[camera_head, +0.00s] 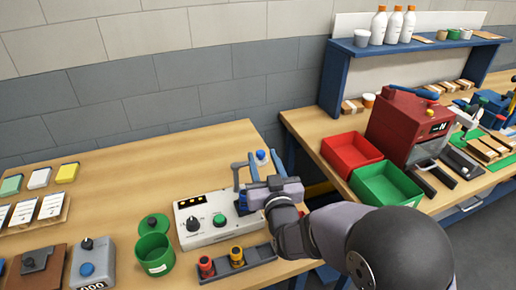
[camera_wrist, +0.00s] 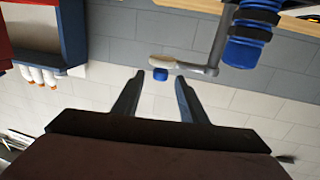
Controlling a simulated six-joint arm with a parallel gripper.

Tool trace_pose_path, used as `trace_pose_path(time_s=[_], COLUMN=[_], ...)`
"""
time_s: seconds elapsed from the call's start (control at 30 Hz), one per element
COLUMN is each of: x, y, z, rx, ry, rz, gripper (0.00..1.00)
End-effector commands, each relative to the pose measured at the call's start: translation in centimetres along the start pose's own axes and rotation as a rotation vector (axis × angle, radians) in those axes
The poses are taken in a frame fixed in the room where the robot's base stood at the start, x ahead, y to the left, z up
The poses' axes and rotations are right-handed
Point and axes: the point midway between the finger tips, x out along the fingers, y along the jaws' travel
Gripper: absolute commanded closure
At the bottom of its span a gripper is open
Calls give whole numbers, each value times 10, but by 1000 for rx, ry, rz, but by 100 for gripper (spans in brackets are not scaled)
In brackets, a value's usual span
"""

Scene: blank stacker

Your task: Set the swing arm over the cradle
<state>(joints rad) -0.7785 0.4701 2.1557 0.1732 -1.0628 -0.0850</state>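The swing arm shows in the wrist view as a thin grey bar (camera_wrist: 200,69) reaching from a blue post (camera_wrist: 242,50) to a pale end with a blue knob (camera_wrist: 161,75). In the head view the blue knob (camera_head: 262,155) shows just beyond my gripper, at the table's right edge. My gripper (camera_wrist: 160,84) is open, with the knob between its two fingertips in the wrist view. I cannot tell whether either finger touches it. In the head view my gripper and wrist cover part of the stacker. I cannot make out the cradle for certain.
A white control box (camera_head: 207,237) with a black dial and green button stands left of my gripper. A green pot (camera_head: 154,254) and a grey strip with red and yellow buttons (camera_head: 255,256) are nearby. Red (camera_head: 342,140) and green (camera_head: 372,170) bins stand on the right bench.

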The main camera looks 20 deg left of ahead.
Motion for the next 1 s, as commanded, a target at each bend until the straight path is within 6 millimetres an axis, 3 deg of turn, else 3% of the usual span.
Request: trace_pose_path(time_s=[0.27,0.7,1.0], x=[12,60,73], y=[0,0,0], z=[-2,-2,0], rx=[0,0,0], ry=[-1,-2,-3], rz=[0,0,0], gripper=[61,61,61])
